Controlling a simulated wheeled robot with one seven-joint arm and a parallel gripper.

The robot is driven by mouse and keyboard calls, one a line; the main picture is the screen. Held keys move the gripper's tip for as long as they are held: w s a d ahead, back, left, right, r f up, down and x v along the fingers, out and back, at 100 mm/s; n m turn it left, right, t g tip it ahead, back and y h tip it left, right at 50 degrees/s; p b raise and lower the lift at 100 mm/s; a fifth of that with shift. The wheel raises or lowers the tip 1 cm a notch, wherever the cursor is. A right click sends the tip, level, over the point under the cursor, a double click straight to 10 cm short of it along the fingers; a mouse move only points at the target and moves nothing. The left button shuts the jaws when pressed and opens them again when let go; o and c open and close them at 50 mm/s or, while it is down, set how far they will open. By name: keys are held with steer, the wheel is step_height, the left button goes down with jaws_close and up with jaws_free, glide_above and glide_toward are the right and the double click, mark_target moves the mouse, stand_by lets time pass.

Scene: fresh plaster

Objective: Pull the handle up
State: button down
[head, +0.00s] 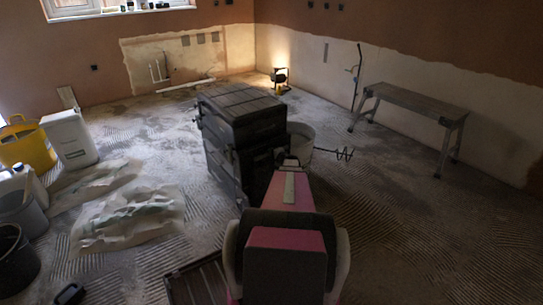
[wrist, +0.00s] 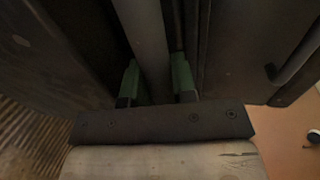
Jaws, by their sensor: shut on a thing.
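In the wrist view, my gripper (wrist: 157,80) has its two green fingers on either side of a grey bar-shaped handle (wrist: 148,35) and is shut on it. The bar runs away from the camera between dark panels. In the head view, a dark chest-like box (head: 240,108) with a ribbed top stands on the floor, and my arm reaches to its near right side. My arm hides the fingers and the handle there. I cannot tell which part of the box the handle is fixed to.
A pale bucket (head: 300,147) with a wire whisk stands right behind the box. A bench (head: 412,101) stands by the right wall, a lit work lamp (head: 280,78) at the back. White containers (head: 70,138), a yellow bucket (head: 26,147) and crumpled sheets (head: 130,217) lie left.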

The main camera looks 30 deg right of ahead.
step_height(320, 180, up, 36)
steer(key=shift+f, duration=0.15)
steer(key=c, duration=0.9)
jaws_free()
steer(key=shift+c, duration=0.2)
steer(key=v, duration=1)
steer(key=shift+s+r, duration=0.2)
steer(key=shift+s, duration=0.2)
steer(key=shift+d, duration=0.1)
